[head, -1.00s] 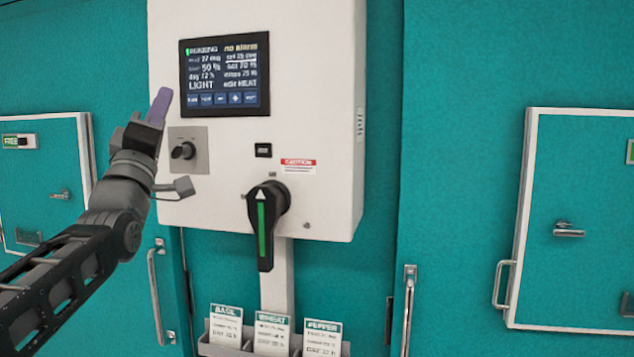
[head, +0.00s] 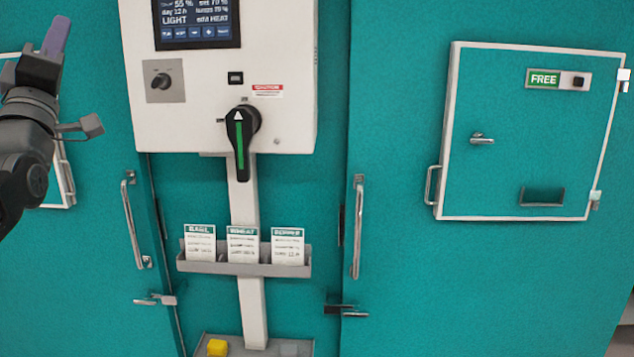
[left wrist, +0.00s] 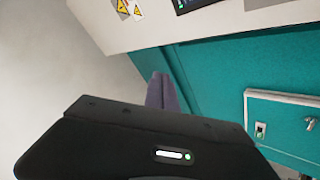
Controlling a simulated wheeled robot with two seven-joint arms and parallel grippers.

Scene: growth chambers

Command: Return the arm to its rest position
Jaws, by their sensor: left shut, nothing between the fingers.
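My left gripper (head: 56,38) is at the upper left of the head view, with its purple fingers pointing up. The fingers are shut with nothing between them. It is apart from the white control box (head: 290,60), to the left of it. In the left wrist view the shut purple fingers (left wrist: 162,92) show beyond the dark gripper body, with the teal wall behind them. My right gripper is not in view.
The control box has a screen (head: 197,22), a small knob (head: 162,82) and a black handle with a green stripe (head: 240,140). Below are a card rack (head: 245,269) and a tray with a yellow block (head: 217,347). A hatch marked FREE (head: 530,130) is at right.

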